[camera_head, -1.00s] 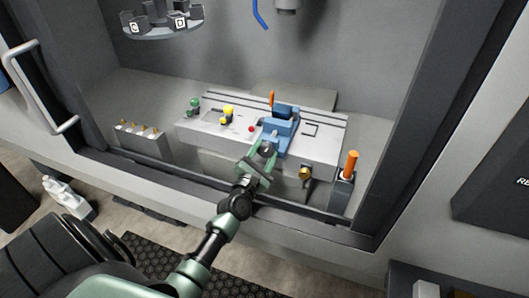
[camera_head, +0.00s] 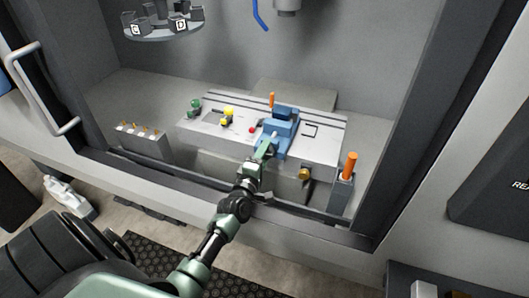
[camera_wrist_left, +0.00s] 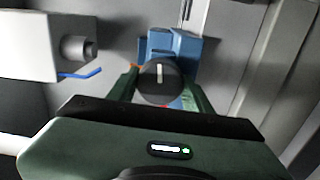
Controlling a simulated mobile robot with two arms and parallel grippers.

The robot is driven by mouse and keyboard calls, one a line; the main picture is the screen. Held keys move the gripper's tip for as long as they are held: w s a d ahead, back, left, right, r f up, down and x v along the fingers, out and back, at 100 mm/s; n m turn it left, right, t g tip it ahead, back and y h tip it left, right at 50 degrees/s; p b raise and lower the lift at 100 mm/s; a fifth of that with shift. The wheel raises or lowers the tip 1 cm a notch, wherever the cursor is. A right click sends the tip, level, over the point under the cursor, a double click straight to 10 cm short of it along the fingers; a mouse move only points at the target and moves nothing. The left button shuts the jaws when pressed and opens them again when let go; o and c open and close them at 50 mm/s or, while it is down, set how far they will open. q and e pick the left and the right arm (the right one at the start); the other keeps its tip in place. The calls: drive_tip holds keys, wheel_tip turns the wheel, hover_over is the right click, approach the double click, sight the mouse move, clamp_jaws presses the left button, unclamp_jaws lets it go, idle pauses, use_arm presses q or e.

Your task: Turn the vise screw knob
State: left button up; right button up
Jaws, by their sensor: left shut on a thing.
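The blue vise (camera_head: 281,122) stands on the grey machine table (camera_head: 225,132), with an orange upright handle (camera_head: 272,100) behind it. My left gripper (camera_head: 266,146) is at the vise's near side. In the left wrist view, the dark round knob (camera_wrist_left: 158,82) with a white mark sits between the green fingers of my left gripper (camera_wrist_left: 160,90), which are shut on it. The blue vise (camera_wrist_left: 172,45) is behind the knob there. In the head view the gripper hides the knob. My right gripper is not in view.
A block with several orange-tipped pieces (camera_head: 142,138) is at the left. An orange-handled tool in a holder (camera_head: 342,187) stands at the right. The booth's front sill (camera_head: 215,190) runs below my arm.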

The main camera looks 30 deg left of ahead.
use_arm(q)
drive_tip(key=m, duration=0.4)
drive_tip(key=shift+m+p, duration=0.4)
drive_tip(key=m, duration=0.4)
drive_tip(key=shift+m+p, duration=0.3)
drive_tip(key=o, duration=1.4)
drive_tip(key=b+v, duration=0.1)
drive_tip(key=v, duration=0.6)
drive_tip(key=shift+s+d+b, duration=0.1)
drive_tip(key=shift+s+b, duration=0.3)
